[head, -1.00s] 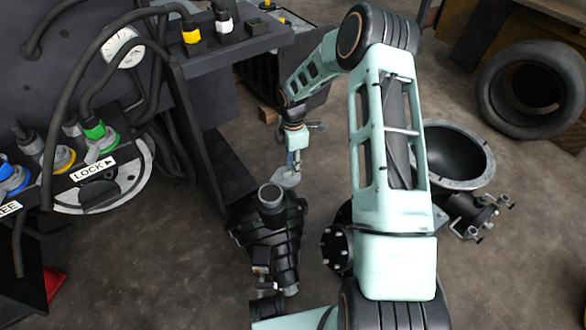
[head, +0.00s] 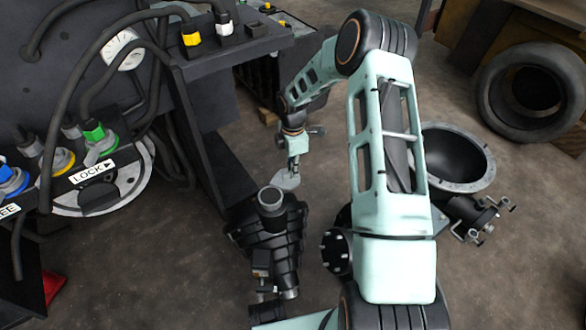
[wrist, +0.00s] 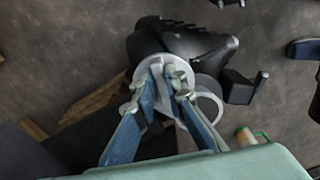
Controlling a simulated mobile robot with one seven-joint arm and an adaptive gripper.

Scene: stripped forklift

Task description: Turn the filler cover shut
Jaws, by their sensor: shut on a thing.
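The filler cover (head: 287,181) is a flat light-grey disc beside the round neck (head: 271,198) of a ribbed black body (head: 268,240). The neck's pale rim faces up, and the cover sits off to its upper right in the head view. My gripper (head: 293,170) points down at the cover. In the wrist view my gripper (wrist: 166,75) has its two blue-sided fingers closed in over the pale disc of the cover (wrist: 178,66), shut on it. A pale ring (wrist: 216,101) shows partly beside the fingers. The exact grip is hidden by the fingertips.
A dark panel with hoses and a LOCK label (head: 92,171) stands at the left. A dark ledge (head: 235,50) juts out above and left of my gripper. A black bowl (head: 455,160) and a tyre (head: 530,92) lie at the right. Bare floor shows at lower left.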

